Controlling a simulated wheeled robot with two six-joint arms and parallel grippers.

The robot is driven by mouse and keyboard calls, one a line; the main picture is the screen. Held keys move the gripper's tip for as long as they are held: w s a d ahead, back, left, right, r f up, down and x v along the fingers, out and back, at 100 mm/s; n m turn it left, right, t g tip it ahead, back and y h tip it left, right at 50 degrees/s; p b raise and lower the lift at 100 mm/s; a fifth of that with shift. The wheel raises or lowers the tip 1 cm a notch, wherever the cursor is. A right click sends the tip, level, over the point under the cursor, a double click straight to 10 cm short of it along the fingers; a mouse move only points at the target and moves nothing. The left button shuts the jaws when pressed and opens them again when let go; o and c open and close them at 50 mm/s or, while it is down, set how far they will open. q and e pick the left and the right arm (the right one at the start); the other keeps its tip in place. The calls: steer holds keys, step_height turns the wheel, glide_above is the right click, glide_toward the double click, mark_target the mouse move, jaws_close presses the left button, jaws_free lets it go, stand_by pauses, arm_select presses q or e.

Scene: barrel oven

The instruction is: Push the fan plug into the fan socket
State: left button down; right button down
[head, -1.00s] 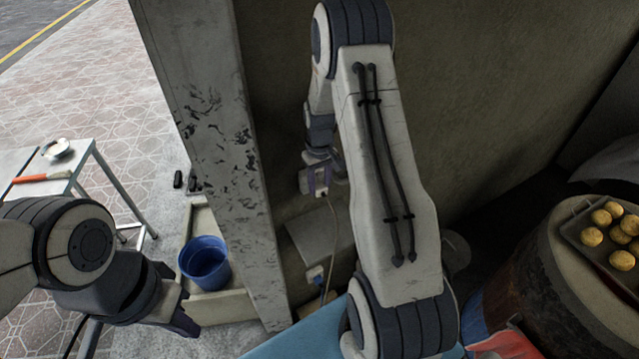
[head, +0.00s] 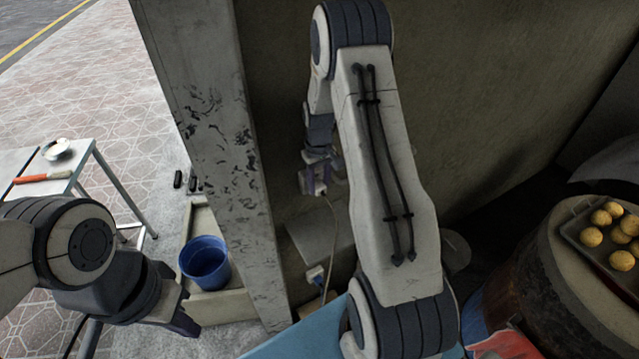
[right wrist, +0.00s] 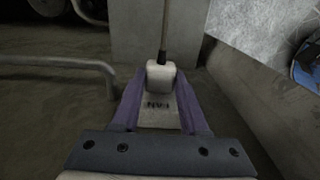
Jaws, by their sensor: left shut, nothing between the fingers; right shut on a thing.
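My right gripper (head: 317,184) is near the dark wall in the head view, partly behind my own arm. In the head view the cord (head: 334,232) hangs down from the gripper. I cannot make out the fan socket or the plug's pins, so contact cannot be told. My left gripper (head: 184,322) is shut and empty at the lower left.
A white and blue fitting (head: 316,274) sits low by the wall, below the right gripper. A concrete pillar (head: 228,150) stands left of it. A blue bucket (head: 205,262) and a small table (head: 85,165) are further left. A tray of buns (head: 590,245) rests on the barrel at right.

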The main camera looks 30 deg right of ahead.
steer(key=shift+w, duration=0.4)
steer(key=shift+c, duration=1.7)
jaws_free()
steer(key=shift+r, duration=0.5)
step_height(320, 180, up, 10)
steer(key=b, duration=0.2)
steer(key=shift+f+b, duration=0.2)
steer(key=shift+b, duration=0.15)
